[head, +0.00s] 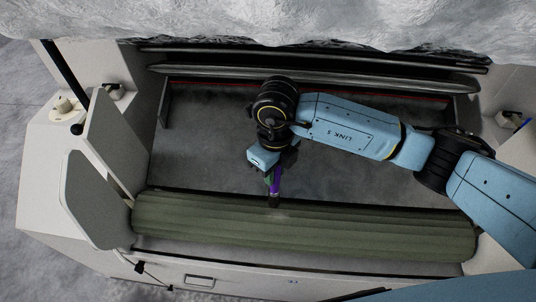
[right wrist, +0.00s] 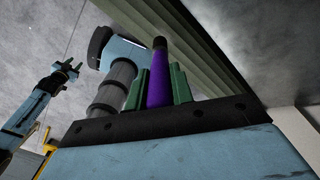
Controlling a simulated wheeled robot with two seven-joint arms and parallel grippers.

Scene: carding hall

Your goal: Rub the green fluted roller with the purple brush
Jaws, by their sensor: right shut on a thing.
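The green fluted roller (head: 350,234) lies lengthwise across the lower part of the machine in the head view. It also shows as a ridged green band in the right wrist view (right wrist: 222,62). My right gripper (head: 270,178) is shut on the purple brush (head: 276,184), above the roller's far edge. In the right wrist view, the brush (right wrist: 167,82) stands between the two green fingers, its dark end pointing away. That end overlaps the roller's far edge in the head view; I cannot tell if they touch. My left gripper (right wrist: 68,70) is open and empty, away at the left.
Pale end panels (head: 92,205) stand at the roller's left end. A grey metal bar (head: 310,78) and a red strip run behind my right arm. White fluffy sheet material (head: 300,22) hangs across the top. The grey bed (head: 205,150) behind the roller is bare.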

